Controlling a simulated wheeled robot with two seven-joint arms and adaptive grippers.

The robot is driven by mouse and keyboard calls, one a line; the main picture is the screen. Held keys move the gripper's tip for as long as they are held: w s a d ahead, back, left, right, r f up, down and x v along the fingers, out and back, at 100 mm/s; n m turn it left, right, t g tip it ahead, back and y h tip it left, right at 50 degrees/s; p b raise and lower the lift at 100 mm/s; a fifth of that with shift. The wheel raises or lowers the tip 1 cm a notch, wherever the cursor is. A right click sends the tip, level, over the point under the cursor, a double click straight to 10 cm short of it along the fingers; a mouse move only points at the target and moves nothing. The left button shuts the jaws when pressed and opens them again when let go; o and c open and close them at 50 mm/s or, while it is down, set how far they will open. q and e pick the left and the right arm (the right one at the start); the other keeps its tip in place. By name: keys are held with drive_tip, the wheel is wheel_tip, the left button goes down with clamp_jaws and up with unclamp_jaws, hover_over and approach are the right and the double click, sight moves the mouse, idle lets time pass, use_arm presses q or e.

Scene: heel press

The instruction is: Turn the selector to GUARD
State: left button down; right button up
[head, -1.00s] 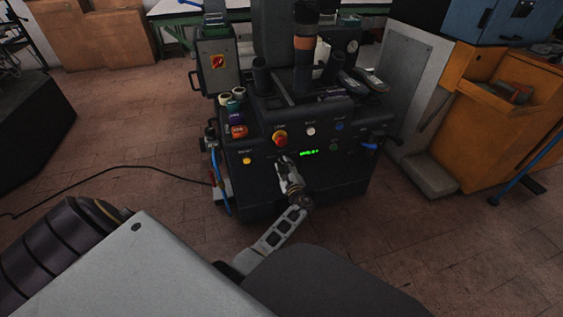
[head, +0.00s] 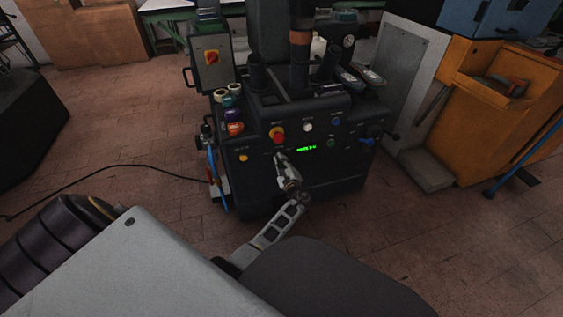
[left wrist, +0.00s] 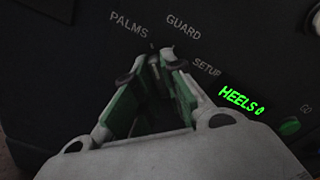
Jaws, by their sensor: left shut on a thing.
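The selector sits on the dark front panel of the press (head: 262,186), under the fingers of my left gripper (head: 280,157). The left wrist view shows the gripper (left wrist: 152,62) with its green-lined fingers closed in on the selector, whose body is mostly hidden between them. Around it are the printed labels PALMS (left wrist: 129,25), GUARD (left wrist: 184,27) and SETUP (left wrist: 207,67). The fingertips lie just below and between PALMS and GUARD. Which label the pointer faces is hard to tell. My right gripper is not in view.
A green display (left wrist: 241,100) reading HEELS and a green GO button (left wrist: 289,127) sit right of the selector. A red button (head: 277,134) is above it and a yellow one (head: 243,158) to its left. An orange cabinet (head: 500,90) stands at the right.

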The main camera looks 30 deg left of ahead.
use_arm(q)
drive_tip(key=shift+m+p, duration=0.3)
drive_tip(key=shift+m, duration=0.1)
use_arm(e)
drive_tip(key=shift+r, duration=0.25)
use_arm(q)
drive_tip(key=shift+f+m+p, duration=0.1)
drive_tip(key=shift+m+p, duration=2.15)
drive_tip(key=shift+m, duration=1.75)
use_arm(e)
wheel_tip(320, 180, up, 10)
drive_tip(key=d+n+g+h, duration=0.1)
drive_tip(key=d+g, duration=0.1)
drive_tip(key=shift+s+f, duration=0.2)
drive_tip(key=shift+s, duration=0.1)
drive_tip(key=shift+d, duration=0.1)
use_arm(q)
drive_tip(key=c, duration=1.5)
unclamp_jaws()
drive_tip(key=shift+s+d, duration=0.15)
